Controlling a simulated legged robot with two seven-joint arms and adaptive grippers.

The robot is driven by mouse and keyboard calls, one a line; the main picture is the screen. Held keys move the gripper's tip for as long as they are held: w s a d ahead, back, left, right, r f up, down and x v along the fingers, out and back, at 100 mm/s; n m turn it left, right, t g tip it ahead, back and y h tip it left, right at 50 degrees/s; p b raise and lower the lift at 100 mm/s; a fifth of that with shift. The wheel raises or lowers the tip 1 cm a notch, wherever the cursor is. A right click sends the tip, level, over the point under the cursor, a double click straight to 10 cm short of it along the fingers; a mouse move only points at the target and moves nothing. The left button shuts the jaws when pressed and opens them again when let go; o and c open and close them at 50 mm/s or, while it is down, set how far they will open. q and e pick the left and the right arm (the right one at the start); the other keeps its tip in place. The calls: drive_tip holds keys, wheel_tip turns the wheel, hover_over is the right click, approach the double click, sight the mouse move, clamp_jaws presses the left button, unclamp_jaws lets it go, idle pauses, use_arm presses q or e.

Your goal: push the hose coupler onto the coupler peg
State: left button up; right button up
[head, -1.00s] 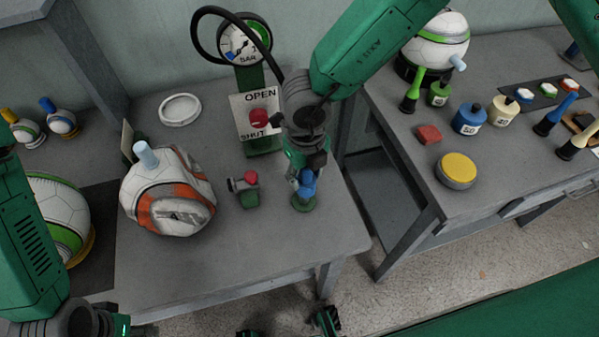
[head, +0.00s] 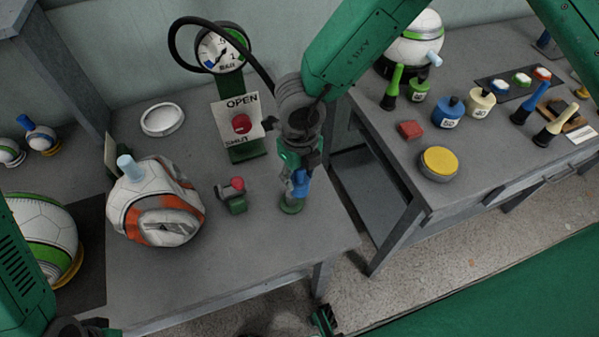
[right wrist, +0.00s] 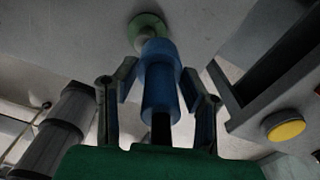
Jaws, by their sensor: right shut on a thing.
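The blue hose coupler (head: 301,184) is in my right gripper (head: 297,172), just above the round green base of the coupler peg (head: 291,207). In the right wrist view the fingers stand on both sides of the blue coupler (right wrist: 160,80), with black hose at its near end. Its far end meets or overlaps the green peg (right wrist: 147,30); I cannot tell how far it is on. The peg's shaft is mostly hidden.
A gauge (head: 222,48) with a black hose stands behind an OPEN/SHUT panel (head: 238,118). A small green valve with a red knob (head: 236,193) is left of the peg. A dented orange-white ball (head: 155,205) lies further left. The bench's front right is clear.

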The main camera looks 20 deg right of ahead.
drive_tip(key=shift+a, duration=0.6)
drive_tip(key=shift+a+f, duration=0.25)
drive_tip(key=shift+a, duration=0.15)
drive_tip(key=shift+d, duration=0.85)
drive_tip(key=shift+a+r, duration=0.1)
drive_tip(key=shift+a, duration=0.6)
drive_tip(key=shift+d+p, duration=0.3)
drive_tip(key=shift+p, duration=0.05)
use_arm(q)
drive_tip(key=shift+a+r, duration=0.3)
drive_tip(key=shift+a, duration=0.1)
use_arm(e)
drive_tip(key=shift+a, duration=0.15)
use_arm(q)
drive_tip(key=shift+a, duration=0.3)
use_arm(e)
drive_tip(key=shift+a, duration=0.35)
